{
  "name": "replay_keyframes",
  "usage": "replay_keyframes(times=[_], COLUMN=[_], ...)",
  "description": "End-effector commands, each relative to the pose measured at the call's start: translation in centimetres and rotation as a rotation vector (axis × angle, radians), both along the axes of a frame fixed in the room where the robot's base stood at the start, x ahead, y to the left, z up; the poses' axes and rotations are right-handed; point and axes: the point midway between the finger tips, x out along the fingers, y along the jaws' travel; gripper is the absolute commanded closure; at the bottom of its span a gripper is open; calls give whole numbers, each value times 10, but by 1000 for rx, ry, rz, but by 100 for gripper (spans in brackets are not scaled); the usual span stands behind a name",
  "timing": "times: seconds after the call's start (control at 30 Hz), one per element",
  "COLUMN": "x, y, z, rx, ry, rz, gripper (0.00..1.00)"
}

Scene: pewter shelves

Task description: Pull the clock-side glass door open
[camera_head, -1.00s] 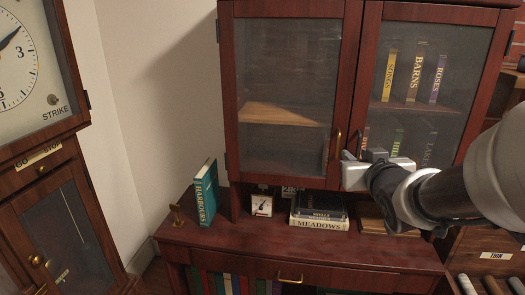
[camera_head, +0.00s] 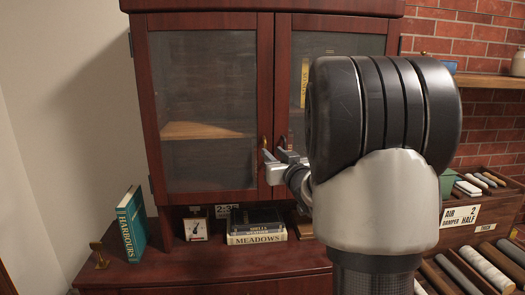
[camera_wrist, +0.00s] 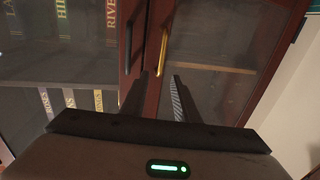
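The clock-side glass door (camera_head: 205,95) is the left door of the red-brown cabinet and looks shut. Its slim gold handle (camera_head: 263,145) stands by the middle seam; it also shows in the wrist view (camera_wrist: 164,48). My gripper (camera_head: 274,154) is in front of the seam, close to the handle's lower end. In the wrist view my gripper (camera_wrist: 161,77) has its two fingers apart, with the handle's lower end just beyond the gap between them. Contact cannot be told. The right door's dark handle (camera_wrist: 135,20) is close beside. My arm hides much of the right door.
A teal book (camera_head: 132,225), a small dial box (camera_head: 196,228) and stacked books (camera_head: 257,238) stand on the ledge (camera_head: 200,262) below the doors. A crate of rolls (camera_head: 485,212) is at the right. The bare wall (camera_head: 65,120) left of the cabinet is clear.

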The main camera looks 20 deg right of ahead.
Motion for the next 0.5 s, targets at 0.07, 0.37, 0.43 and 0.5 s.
replay_keyframes(times=[0.07,0.37,0.43,0.5], x=[17,52,54,55], y=[-1,-4,-5,-5], z=[-1,0,0,0], rx=[-1,1,1,1], ry=[1,1,1,1], rz=[1,-1,-1,-1], gripper=[72,72,72,72])
